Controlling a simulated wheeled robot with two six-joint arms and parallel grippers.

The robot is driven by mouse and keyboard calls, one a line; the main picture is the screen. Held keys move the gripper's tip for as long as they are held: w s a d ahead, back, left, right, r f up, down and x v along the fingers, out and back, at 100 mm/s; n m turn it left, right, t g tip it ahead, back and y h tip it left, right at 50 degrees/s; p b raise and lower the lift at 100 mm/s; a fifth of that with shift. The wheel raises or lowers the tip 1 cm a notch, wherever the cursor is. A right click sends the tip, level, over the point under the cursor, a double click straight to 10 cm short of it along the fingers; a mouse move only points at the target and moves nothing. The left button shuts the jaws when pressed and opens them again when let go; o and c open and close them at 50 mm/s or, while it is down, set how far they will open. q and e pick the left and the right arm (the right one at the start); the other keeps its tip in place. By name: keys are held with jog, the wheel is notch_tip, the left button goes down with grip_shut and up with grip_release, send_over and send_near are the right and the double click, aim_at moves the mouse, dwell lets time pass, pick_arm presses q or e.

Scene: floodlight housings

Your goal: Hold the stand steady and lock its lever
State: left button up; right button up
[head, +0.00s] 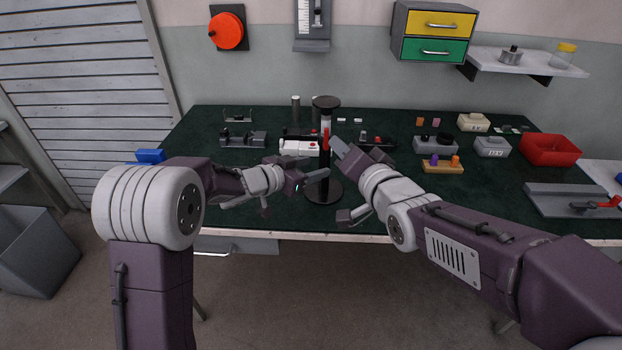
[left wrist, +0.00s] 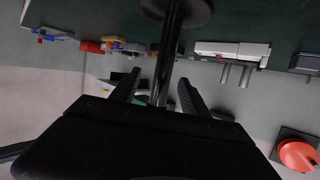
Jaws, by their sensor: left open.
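The stand has a round black base (head: 322,191), a dark upright post and a black disc on top (head: 326,102). A red lever (head: 326,139) shows on its upper post. My left gripper (head: 308,170) is at the lower post, a little above the base. In the left wrist view its two fingers are open (left wrist: 158,86), and the dark post (left wrist: 168,58) shows between them; I cannot tell how deep it sits. My right gripper (head: 346,152) is just right of the post, near the lever's height. Its finger gap is not clear.
Behind the stand are a white-and-red block (head: 299,148) and dark fixtures. A grey fixture (head: 243,139) stands at the left. An orange-and-purple-topped block (head: 442,165), a red bin (head: 549,150) and a grey plate (head: 575,201) are at the right.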

aim_at(330, 185)
pick_arm(q)
jog(key=shift+g, duration=0.3)
jog(key=f, duration=0.2)
jog(key=w+f, duration=0.1)
jog(key=f, duration=0.1)
jog(key=shift+a+f, duration=0.15)
jog(key=shift+f, duration=0.2)
jog(key=shift+w+d+f, duration=0.1)
jog(key=shift+w+d, duration=0.05)
jog(key=shift+d, duration=0.15)
jog(key=x, duration=0.8)
jog(key=shift+w+f, duration=0.1)
jog(key=shift+w, duration=0.05)
jog(key=shift+c, duration=1.4)
grip_shut()
